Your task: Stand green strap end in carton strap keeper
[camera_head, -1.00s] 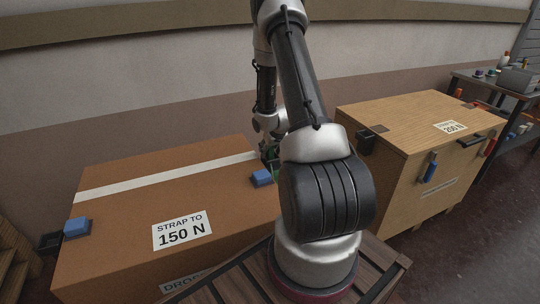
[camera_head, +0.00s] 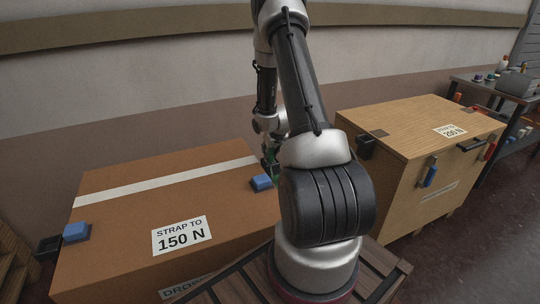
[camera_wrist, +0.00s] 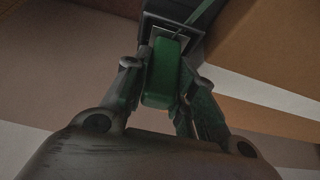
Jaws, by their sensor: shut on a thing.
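The green strap end (camera_wrist: 162,75) is a thick green block between the two fingers of my gripper (camera_wrist: 162,95) in the wrist view. My gripper is shut on it. Its far end is at the mouth of a dark square strap keeper (camera_wrist: 185,42); I cannot tell whether it is inside. A green strap (camera_wrist: 200,12) shows past the keeper. The brown carton (camera_head: 120,245) carries a "150 N" label and a white band. In the head view, my gripper (camera_head: 268,162) is at the carton's right end, partly hidden by my arm, and the keeper there is hidden.
Blue blocks sit on the carton at left (camera_head: 76,231) and right (camera_head: 262,183). Another dark bracket (camera_head: 48,246) is at its left end. A wooden crate (camera_head: 405,165) stands to the right, and a workbench (camera_head: 490,88) with small items is behind it.

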